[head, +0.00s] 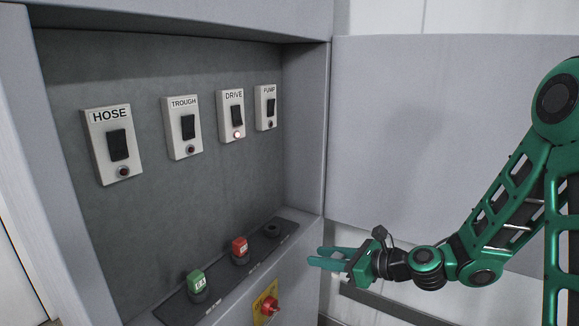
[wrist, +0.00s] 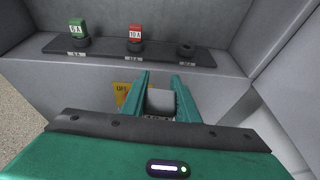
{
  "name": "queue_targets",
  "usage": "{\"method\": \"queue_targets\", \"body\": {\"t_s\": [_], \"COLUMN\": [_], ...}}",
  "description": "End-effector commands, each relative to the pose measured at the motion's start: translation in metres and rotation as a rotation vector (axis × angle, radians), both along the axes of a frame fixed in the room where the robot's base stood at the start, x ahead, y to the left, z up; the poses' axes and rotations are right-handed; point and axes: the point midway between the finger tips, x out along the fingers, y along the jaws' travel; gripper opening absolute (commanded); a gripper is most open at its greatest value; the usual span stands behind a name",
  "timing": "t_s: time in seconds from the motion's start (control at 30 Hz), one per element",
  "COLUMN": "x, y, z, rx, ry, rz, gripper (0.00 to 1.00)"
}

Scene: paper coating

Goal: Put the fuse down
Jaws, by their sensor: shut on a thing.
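My gripper (head: 318,258) is in front of the rack, to the right of the red knob and outside the cabinet recess. In the wrist view my gripper (wrist: 160,80) is shut on a grey fuse (wrist: 161,101), which sits between the two fingers. The held fuse cannot be made out in the head view. The dark fuse rack (head: 220,290) has a green fuse (head: 196,281) and a red fuse (head: 240,247) standing in sockets. The right socket (head: 272,230) is empty; it also shows in the wrist view (wrist: 185,50).
The back panel has switches marked HOSE (head: 112,145), TROUGH (head: 182,127), DRIVE (head: 231,115) and PUMP (head: 266,107). Only the DRIVE lamp is brightly lit. A red knob (head: 270,306) on a yellow plate projects below the rack. The recess's right side wall (head: 307,130) stands near the empty socket.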

Motion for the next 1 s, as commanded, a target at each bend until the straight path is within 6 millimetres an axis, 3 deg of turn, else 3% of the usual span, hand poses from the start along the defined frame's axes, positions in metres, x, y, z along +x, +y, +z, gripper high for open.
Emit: {"method": "queue_targets", "body": {"t_s": [0.17,0.37,0.63,1.0], "x": [0.012,0.033,0.06,0.072], "y": [-0.004,-0.032,-0.098,-0.18], "z": [-0.016,-0.041,-0.084,-0.11], "rx": [0.002,0.002,-0.001,0.001], "ry": [0.003,0.005,0.007,-0.002], "rz": [-0.086,-0.245,-0.541,-0.848], "gripper": [0.06,0.06,0.06,0.06]}}
